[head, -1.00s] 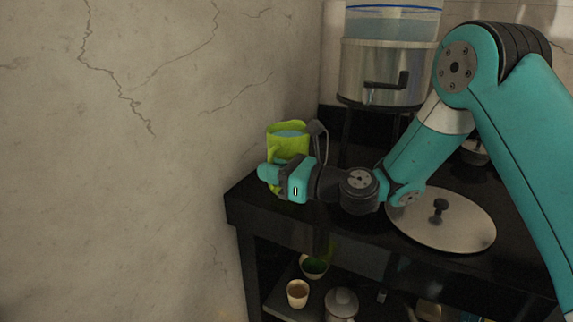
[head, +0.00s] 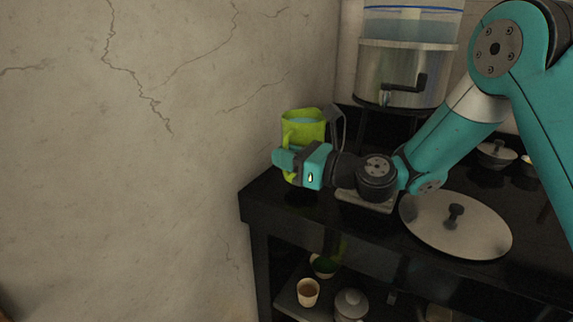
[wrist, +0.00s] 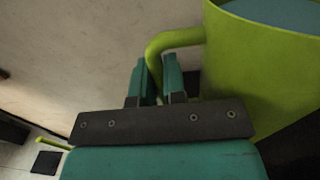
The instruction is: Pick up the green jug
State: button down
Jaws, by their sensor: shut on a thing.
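The green jug (head: 305,128) is upright, with bluish liquid showing inside its rim. It appears raised a little above the black counter (head: 258,205), with a dark patch on the counter below. My gripper (head: 284,158) is at the jug's handle, in front of its body, and partly hides its lower part. In the wrist view, the jug (wrist: 262,65) fills the right side. Its curved handle (wrist: 178,38) runs down between the two fingers of my gripper (wrist: 155,72), which are shut on it.
A water dispenser (head: 405,70) with a dark tap stands behind, right of the jug. A round lid (head: 440,228) with a knob lies at the right. A cracked wall (head: 150,180) is close on the left. Cups (head: 308,292) and a lidded pot (head: 351,304) sit on the shelf below.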

notch_tip(320, 180, up, 24)
jog(key=p, duration=1)
jog(key=shift+p, duration=0.4)
jog(key=shift+d+f, duration=0.1)
